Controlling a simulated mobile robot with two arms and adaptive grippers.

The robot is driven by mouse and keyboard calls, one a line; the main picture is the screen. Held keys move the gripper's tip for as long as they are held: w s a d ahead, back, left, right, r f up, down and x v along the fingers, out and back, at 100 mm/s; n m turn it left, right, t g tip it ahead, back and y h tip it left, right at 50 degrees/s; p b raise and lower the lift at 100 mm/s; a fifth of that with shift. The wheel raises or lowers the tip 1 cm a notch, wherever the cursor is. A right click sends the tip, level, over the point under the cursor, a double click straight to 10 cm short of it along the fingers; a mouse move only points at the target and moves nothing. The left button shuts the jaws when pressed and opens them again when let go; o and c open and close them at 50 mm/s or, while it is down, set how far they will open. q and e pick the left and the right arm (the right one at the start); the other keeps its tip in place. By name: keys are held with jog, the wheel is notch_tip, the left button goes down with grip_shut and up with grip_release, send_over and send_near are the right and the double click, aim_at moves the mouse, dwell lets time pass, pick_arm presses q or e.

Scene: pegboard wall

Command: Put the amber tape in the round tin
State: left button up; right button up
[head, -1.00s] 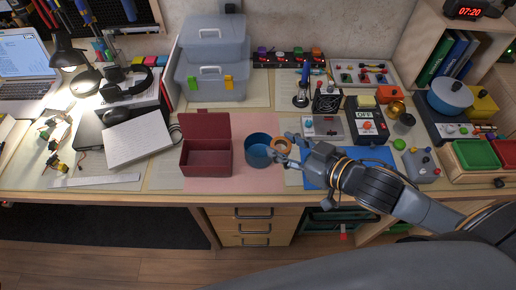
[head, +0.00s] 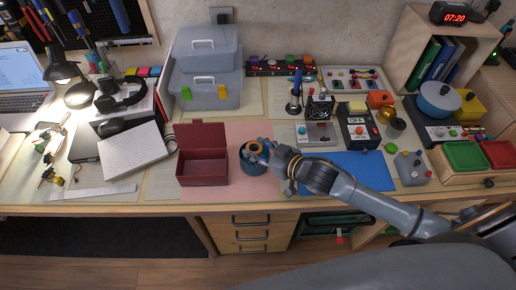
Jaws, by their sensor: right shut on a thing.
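The amber tape (head: 254,147) is a small orange ring in the head view. My right gripper (head: 259,153) is shut on it and holds it over the round tin. The round tin (head: 246,168) is a blue open cylinder on the pink mat. The gripper and tape hide much of its opening, so I cannot tell whether the tape is above the rim or partly inside. My left gripper is not in view.
A dark red box (head: 203,168) with its lid up stands just left of the tin. A blue mat (head: 350,170) lies to the right under my forearm. A grey switch panel (head: 315,134) stands behind my right arm.

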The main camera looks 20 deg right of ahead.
jog(key=shift+f, duration=0.2)
jog(key=shift+f, duration=0.65)
jog(key=o, duration=0.9)
jog(key=shift+o, duration=0.2)
jog(key=shift+r, duration=0.1)
jog(key=shift+r, duration=0.3)
jog(key=v, duration=1.2)
jog(key=shift+r+b, duration=0.15)
jog(key=shift+b, duration=0.2)
